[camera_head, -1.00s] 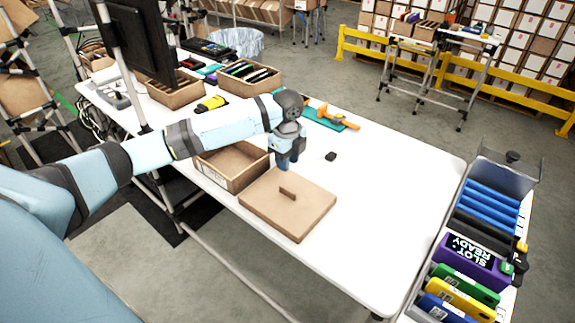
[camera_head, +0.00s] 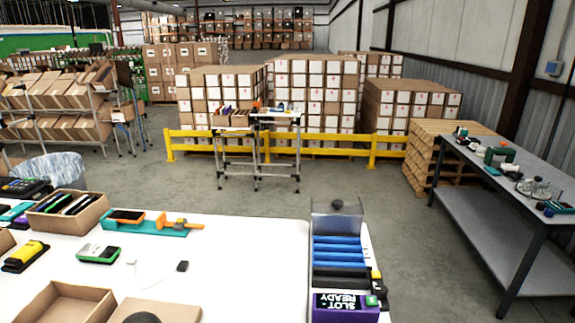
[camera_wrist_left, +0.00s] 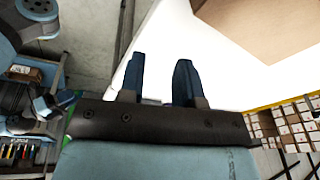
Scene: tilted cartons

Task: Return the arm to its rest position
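My left gripper (camera_wrist_left: 161,68) shows in the left wrist view. Its two dark blue fingers stand apart with nothing between them, only the white table (camera_wrist_left: 170,35) behind. A brown cardboard surface (camera_wrist_left: 265,35) lies beyond the fingers at the upper right, clear of them. In the head view, a dark rounded piece at the bottom edge seems to be part of my arm; the left gripper itself is not seen there. My right gripper is not recognisable in either view.
The white table (camera_head: 255,250) holds an open carton (camera_head: 65,303), a flat brown piece (camera_head: 160,308), a carton of dark items (camera_head: 68,213) and a green device (camera_head: 98,254). A rack with blue rollers (camera_head: 338,254) stands at its right. A yellow rail (camera_head: 330,137) crosses behind.

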